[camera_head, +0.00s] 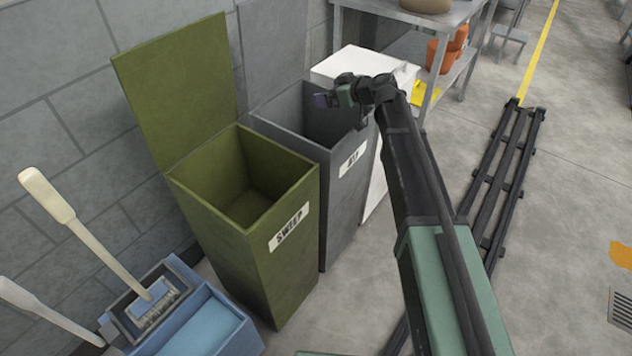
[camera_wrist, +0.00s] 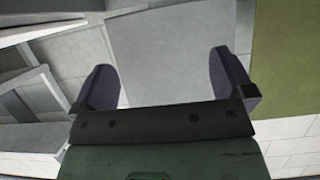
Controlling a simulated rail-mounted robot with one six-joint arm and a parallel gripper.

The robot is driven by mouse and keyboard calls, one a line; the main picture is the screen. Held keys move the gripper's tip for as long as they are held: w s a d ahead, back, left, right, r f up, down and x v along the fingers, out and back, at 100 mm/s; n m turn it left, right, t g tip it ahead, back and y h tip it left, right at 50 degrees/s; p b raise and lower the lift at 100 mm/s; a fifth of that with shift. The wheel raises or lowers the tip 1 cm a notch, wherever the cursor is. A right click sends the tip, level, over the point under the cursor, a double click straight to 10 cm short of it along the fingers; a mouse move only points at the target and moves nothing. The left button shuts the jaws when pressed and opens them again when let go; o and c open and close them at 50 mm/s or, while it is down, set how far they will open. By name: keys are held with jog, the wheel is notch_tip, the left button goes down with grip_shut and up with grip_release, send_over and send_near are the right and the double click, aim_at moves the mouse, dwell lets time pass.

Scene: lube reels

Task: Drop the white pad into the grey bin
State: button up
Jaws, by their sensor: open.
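The grey bin (camera_head: 341,215) stands between a green bin and a white bin, with its grey lid (camera_head: 272,45) raised against the wall. My gripper (camera_head: 321,99) is over the grey bin's open mouth. In the wrist view my gripper (camera_wrist: 163,65) has its two dark purple fingers spread wide apart, with nothing between them. Behind them is a flat grey panel, which looks like the raised lid. I see no white pad in either view. The bottom of the grey bin is hidden from the head camera.
The green bin (camera_head: 243,245), marked SWEEP, stands open at the left, its lid (camera_head: 180,90) raised. The white bin (camera_head: 376,185) stands at the right. A metal shelf (camera_head: 432,110) with orange pots is behind. A blue container (camera_head: 200,330) with brushes is at front left.

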jog(key=p+v, duration=0.4)
jog(key=v, duration=0.7)
